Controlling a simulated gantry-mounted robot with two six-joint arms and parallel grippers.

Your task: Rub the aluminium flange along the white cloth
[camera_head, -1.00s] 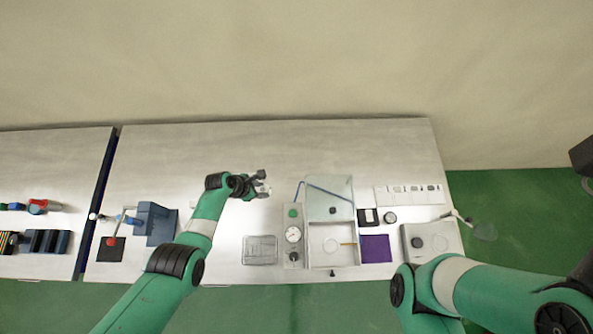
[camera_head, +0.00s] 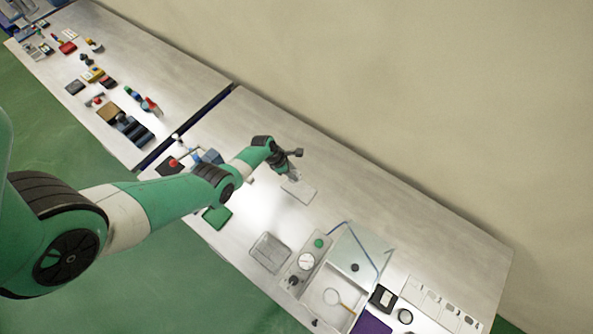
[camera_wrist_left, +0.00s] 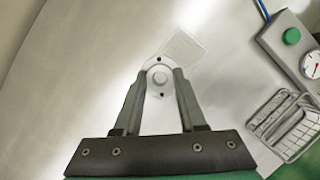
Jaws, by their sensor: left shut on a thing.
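My left gripper (camera_wrist_left: 158,86) is shut on the aluminium flange (camera_wrist_left: 159,78), a pale plate with a round raised centre and two dark holes, in the left wrist view. The white cloth (camera_wrist_left: 184,48) is a pale square just beyond the flange there. In the head view the cloth (camera_head: 303,192) lies on the table just below my left gripper (camera_head: 292,168), and the flange is too small to make out clearly. I cannot tell whether the flange touches the cloth. My right gripper is not in view.
A wire tray (camera_head: 270,252) and a grey control box with gauge (camera_head: 306,261) and green button stand nearer the front. A clear-lidded case (camera_head: 330,297) is beside them. A green pad (camera_head: 216,217) lies near my left arm. Bare table lies behind the cloth.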

